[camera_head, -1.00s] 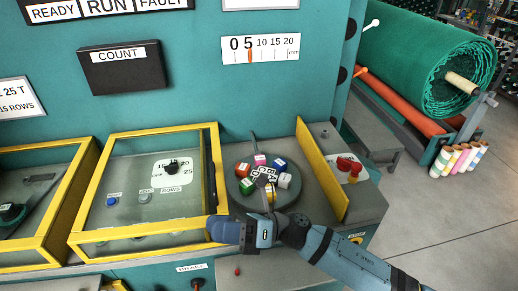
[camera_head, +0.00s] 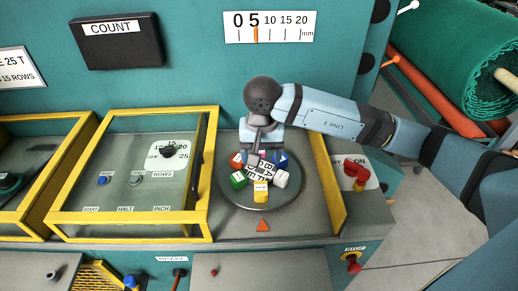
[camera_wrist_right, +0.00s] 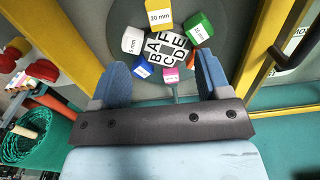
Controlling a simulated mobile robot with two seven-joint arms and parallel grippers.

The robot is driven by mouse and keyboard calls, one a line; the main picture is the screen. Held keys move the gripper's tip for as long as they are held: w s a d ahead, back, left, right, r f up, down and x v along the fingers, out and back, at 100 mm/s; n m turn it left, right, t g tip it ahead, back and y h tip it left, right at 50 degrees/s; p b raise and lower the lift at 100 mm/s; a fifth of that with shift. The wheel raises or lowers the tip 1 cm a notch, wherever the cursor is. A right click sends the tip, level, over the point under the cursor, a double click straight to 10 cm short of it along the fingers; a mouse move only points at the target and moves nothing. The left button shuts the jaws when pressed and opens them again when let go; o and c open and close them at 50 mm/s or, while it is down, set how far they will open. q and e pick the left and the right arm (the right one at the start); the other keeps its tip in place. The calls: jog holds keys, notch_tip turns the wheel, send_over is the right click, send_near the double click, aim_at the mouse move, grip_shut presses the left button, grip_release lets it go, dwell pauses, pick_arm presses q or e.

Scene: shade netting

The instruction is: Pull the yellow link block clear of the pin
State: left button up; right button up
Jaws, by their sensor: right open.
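The yellow link block (camera_head: 261,191) sits at the front of a round grey plate (camera_head: 285,200), against a lettered black-and-white hub (camera_head: 262,168). In the right wrist view the yellow block (camera_wrist_right: 158,14) is marked 20 mm and is cut by the top edge. I cannot make out a pin. My right gripper (camera_head: 256,150) points down over the back of the plate, across the hub from the yellow block. In the wrist view its open, empty fingers (camera_wrist_right: 160,72) are spread, with the pink block (camera_wrist_right: 170,75) showing between them. My left gripper is not in view.
Green (camera_head: 239,179), white (camera_head: 280,179), blue (camera_head: 281,158) and red (camera_head: 237,160) blocks ring the hub closely. Yellow-framed covers (camera_head: 212,150) stand left of the plate, and a yellow rail (camera_head: 327,180) and red knob (camera_head: 356,172) stand right.

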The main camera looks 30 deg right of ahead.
aim_at(261, 188)
notch_tip(261, 188, down, 12)
jog(key=shift+f+p, duration=0.25)
jog(key=shift+p, duration=1)
jog(key=shift+f, duration=0.55)
jog(key=c, duration=1.2)
jog(key=shift+r, duration=0.1)
jog(key=shift+r, duration=0.8)
jog(key=shift+r+p, duration=0.75)
jog(key=shift+r, duration=1.1)
